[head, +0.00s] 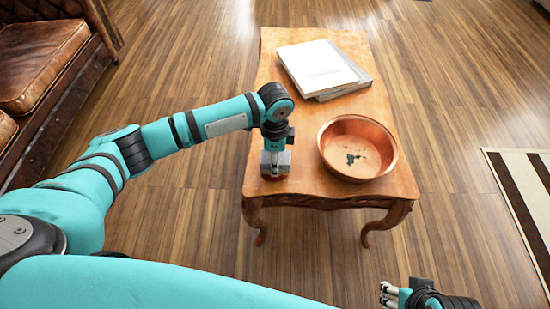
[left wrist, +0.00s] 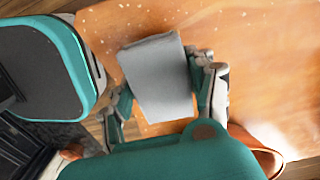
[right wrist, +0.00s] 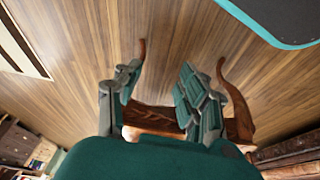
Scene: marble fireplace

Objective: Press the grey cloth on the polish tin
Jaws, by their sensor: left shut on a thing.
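The grey cloth (head: 283,158) is a small folded pad at the left front of the wooden table. It also shows in the left wrist view (left wrist: 160,80), between the fingers. My left gripper (head: 274,155) points down and is shut on the cloth. A small dark red edge (head: 272,178) shows right under the cloth; it may be the polish tin, mostly hidden. I cannot tell if cloth and tin touch. My right gripper (head: 389,295) is open and empty, low in front of the table; its spread fingers show in the right wrist view (right wrist: 158,80).
A copper bowl (head: 335,132) with dark green patches inside stands right of the left gripper on the table (head: 265,75). White and grey books (head: 320,66) lie at the back. A leather sofa (head: 45,60) is at left. A striped rug (head: 520,175) lies right.

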